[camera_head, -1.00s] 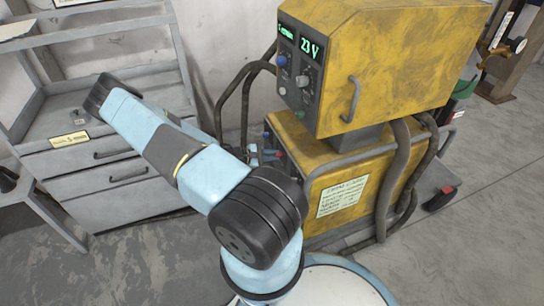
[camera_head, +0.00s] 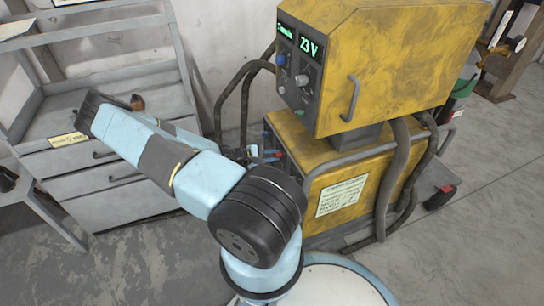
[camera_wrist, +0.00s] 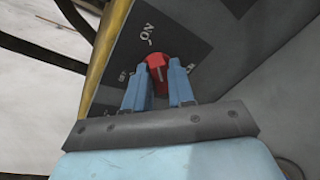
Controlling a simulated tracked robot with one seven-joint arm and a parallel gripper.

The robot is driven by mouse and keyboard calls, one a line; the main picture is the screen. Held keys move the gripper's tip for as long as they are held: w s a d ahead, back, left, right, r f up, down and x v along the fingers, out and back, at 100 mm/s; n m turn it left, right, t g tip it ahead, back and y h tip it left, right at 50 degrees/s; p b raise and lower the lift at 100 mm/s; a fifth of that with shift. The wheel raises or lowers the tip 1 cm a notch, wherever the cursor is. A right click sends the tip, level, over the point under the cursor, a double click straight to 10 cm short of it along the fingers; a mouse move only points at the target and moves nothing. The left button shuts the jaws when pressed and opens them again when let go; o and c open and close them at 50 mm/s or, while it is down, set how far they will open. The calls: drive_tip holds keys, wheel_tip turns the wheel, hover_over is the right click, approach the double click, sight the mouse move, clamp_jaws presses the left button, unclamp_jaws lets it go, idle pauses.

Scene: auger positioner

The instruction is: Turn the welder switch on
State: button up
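The welder (camera_head: 350,185) is a worn yellow cabinet right of my arm in the head view. Its red switch knob (camera_wrist: 157,68) is on a dark panel in the wrist view, with ON lettered above it and OFF to its left. A pale line marks the knob's face. My gripper (camera_wrist: 161,76) has two blue fingers with a gap between them. The knob shows between and just past the fingertips; I cannot tell whether they touch it. In the head view my gripper (camera_head: 266,156) is small at the welder's left face, and the knob cannot be made out.
A yellow control box (camera_head: 400,70) reading 23 V stands on top of the welder. Dark hoses (camera_head: 232,105) loop at its left. A grey drawer cabinet (camera_head: 100,185) stands at the left, with a small brown object (camera_head: 137,102) on it.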

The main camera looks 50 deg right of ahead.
drive_tip(key=o, duration=0.3)
drive_tip(key=shift+o, duration=0.2)
drive_tip(key=v, duration=1.4)
drive_tip(key=shift+f, duration=0.1)
drive_tip(key=w+a+r+m+t+y, duration=0.1)
drive_tip(key=a+r+t+y, duration=0.15)
drive_tip(key=a+r, duration=0.5)
drive_tip(key=w+a+r+m+t+y, duration=0.15)
drive_tip(key=a+r+y, duration=0.25)
drive_tip(key=r, duration=0.7)
drive_tip(key=a+r+m+t+y, duration=0.1)
drive_tip(key=a+r+m+y, duration=0.15)
drive_tip(key=a+r, duration=0.5)
drive_tip(key=s+a+r+n+t+y, duration=0.1)
drive_tip(key=s+a+r+t, duration=0.3)
drive_tip(key=s+r, duration=0.4)
drive_tip(key=s+a+r+n+t+y, duration=0.1)
drive_tip(key=s+a+r+t+y, duration=0.2)
drive_tip(key=s+a+r, duration=0.4)
wheel_tip(320, 180, up, 8)
drive_tip(key=shift+s+r+t, duration=0.2)
drive_tip(key=shift+s+t, duration=0.2)
drive_tip(key=shift+s, duration=0.45)
